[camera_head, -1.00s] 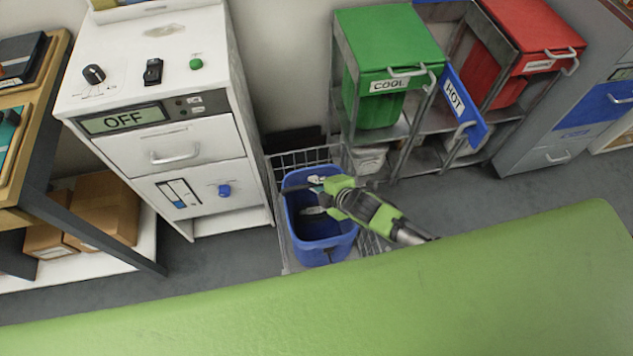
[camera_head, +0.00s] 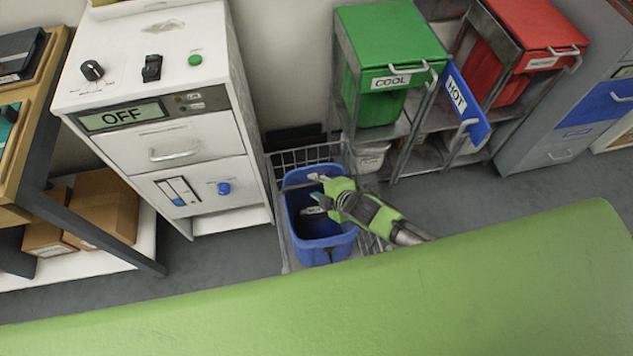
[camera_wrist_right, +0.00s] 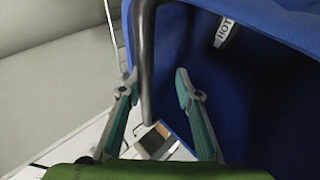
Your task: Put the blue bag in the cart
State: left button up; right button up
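The blue bag (camera_head: 322,248) stands upright and open-topped inside the wire cart (camera_head: 310,154), below the white cabinet's right side. My right gripper (camera_head: 318,195) is over the bag's opening, at its rim. In the right wrist view, its two teal fingers (camera_wrist_right: 155,88) are spread apart. A dark bar along the rim of the blue bag (camera_wrist_right: 265,85) runs between them, and I see no finger clamped on it. A white HOT tag (camera_wrist_right: 224,32) shows on the bag. My left gripper is not in view.
A white cabinet reading OFF (camera_head: 150,125) stands left of the cart. A green COOL bin (camera_head: 385,50) and a red bin (camera_head: 525,35) sit in metal frames to the right, with a blue HOT panel (camera_head: 462,105). Grey floor (camera_head: 420,200) is clear at right.

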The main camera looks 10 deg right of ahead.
jog(key=shift+w+r, duration=0.1)
jog(key=shift+w, duration=0.05)
jog(key=shift+d, duration=0.1)
jog(key=v, duration=1.2)
